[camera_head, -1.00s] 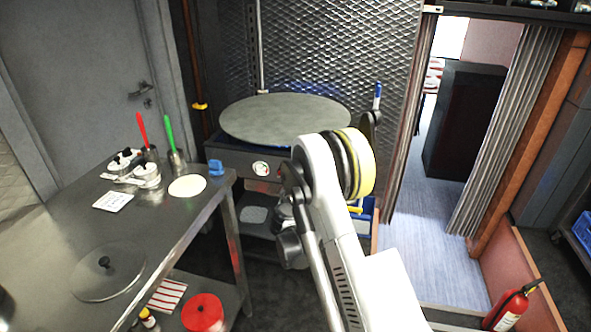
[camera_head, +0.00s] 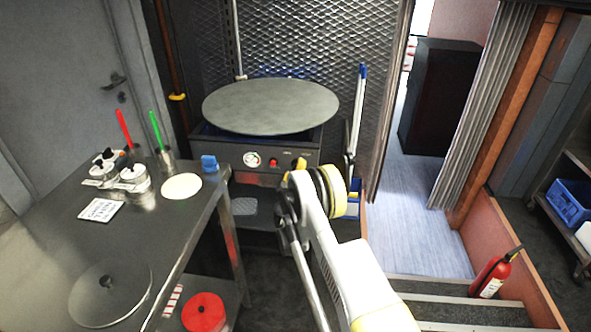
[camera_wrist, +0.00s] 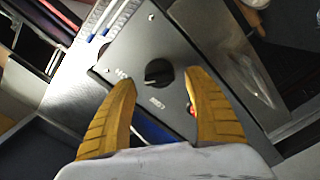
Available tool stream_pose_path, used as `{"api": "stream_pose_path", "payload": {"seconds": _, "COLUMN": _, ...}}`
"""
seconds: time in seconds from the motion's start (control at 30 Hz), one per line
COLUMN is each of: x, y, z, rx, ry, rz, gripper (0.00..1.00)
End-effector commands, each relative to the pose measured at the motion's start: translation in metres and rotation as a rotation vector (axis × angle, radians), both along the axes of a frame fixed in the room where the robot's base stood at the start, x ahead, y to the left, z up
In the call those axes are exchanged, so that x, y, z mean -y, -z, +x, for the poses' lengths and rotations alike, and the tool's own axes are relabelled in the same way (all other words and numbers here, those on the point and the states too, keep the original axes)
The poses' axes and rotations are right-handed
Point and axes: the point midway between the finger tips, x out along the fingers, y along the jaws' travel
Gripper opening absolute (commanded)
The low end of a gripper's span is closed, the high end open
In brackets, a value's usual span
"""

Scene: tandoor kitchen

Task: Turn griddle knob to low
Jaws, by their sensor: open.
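The griddle is a large round grey plate (camera_head: 270,107) on a dark unit with a front panel (camera_head: 230,150). In the wrist view, a round black knob (camera_wrist: 159,73) sits on the dark panel, with small white lettering beside it that is hard to read. My gripper (camera_wrist: 160,80) is open, its two yellow fingers apart on either side of the knob in the picture; I see no contact. In the head view, a bit of my gripper (camera_head: 298,163) shows at the panel's right part. The knob is hidden there behind my arm.
A white gauge (camera_head: 251,159) and a red button (camera_head: 273,162) are on the panel. A steel table (camera_head: 150,225) with pots and a blue clip (camera_head: 209,163) stands at left. A blue-tipped upright tool (camera_head: 357,110) stands right of the griddle. Steps and an extinguisher (camera_head: 490,277) are at right.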

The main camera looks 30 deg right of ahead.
Motion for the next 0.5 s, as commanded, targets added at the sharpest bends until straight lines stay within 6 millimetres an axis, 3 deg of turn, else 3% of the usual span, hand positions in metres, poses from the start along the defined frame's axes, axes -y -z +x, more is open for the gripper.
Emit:
{"api": "stream_pose_path", "payload": {"seconds": 0.2, "x": 0.01, "y": 0.0, "z": 0.016, "rx": 0.0, "ry": 0.001, "rz": 0.0, "gripper": 0.61}}
{"api": "stream_pose_path", "payload": {"seconds": 0.47, "x": 0.011, "y": -0.001, "z": 0.017, "rx": 0.0, "ry": 0.0, "rz": 0.0, "gripper": 0.61}}
{"api": "stream_pose_path", "payload": {"seconds": 0.5, "x": 0.011, "y": -0.001, "z": 0.017, "rx": 0.0, "ry": 0.0, "rz": 0.0, "gripper": 0.57}}
